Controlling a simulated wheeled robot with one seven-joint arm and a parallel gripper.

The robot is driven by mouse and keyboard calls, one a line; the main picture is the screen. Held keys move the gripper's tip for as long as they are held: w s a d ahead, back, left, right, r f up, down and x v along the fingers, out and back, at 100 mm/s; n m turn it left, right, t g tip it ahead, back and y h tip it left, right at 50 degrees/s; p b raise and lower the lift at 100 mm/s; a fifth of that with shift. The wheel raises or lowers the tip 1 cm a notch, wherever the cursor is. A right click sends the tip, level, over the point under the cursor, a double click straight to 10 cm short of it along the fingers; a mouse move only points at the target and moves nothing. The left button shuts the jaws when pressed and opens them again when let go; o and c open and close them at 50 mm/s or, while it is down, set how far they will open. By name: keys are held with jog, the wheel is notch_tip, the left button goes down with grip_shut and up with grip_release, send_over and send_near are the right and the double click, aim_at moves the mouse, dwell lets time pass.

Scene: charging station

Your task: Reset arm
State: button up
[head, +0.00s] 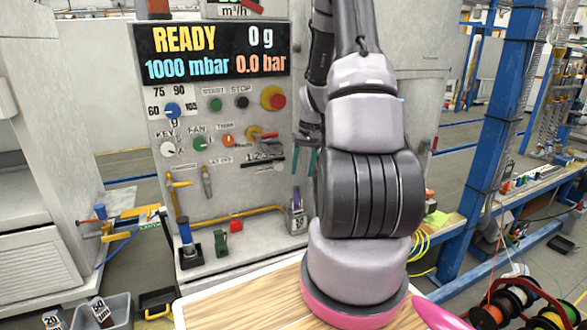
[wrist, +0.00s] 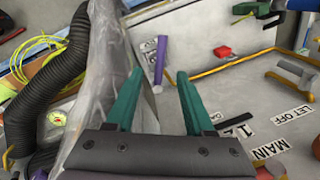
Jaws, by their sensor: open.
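My gripper (head: 304,163) hangs in front of the right part of the grey control panel (head: 215,190), its teal fingers pointing down. In the wrist view the two teal fingers of my gripper (wrist: 159,76) stand apart with nothing held between them. Past the fingertips is a slim purple-handled object (wrist: 161,60), with clear space between it and the fingers. My arm (head: 365,120) rises from its base on the wooden top and bends over towards the panel. It hides part of the panel's right side.
A display (head: 211,53) reads READY, 0 g, 1000 mbar and 0.0 bar. A yellow pipe (head: 230,217), a red block (head: 235,226), a green item (head: 221,243) and a blue-topped tool (head: 186,232) are low on the station. A black corrugated hose (wrist: 50,85) shows in the wrist view.

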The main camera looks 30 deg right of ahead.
jog(key=s+a+r+t, duration=0.15)
jog(key=a+r, duration=0.35)
jog(key=r, duration=0.5)
jog(key=s+a+r+t, duration=0.1)
jog(key=s+a+r, duration=0.1)
jog(key=a+r, duration=0.5)
jog(key=s+a+r+t, duration=0.2)
jog(key=s+a+r, duration=0.2)
jog(key=s+r, duration=0.3)
jog(key=s+a+r+n+t, duration=0.1)
jog(key=s+a+r+t, duration=0.1)
jog(key=s+r, duration=0.6)
jog(key=shift+s+a+r+y, duration=0.2)
jog(key=shift+s+a+y, duration=0.1)
jog(key=shift+s+a, duration=0.45)
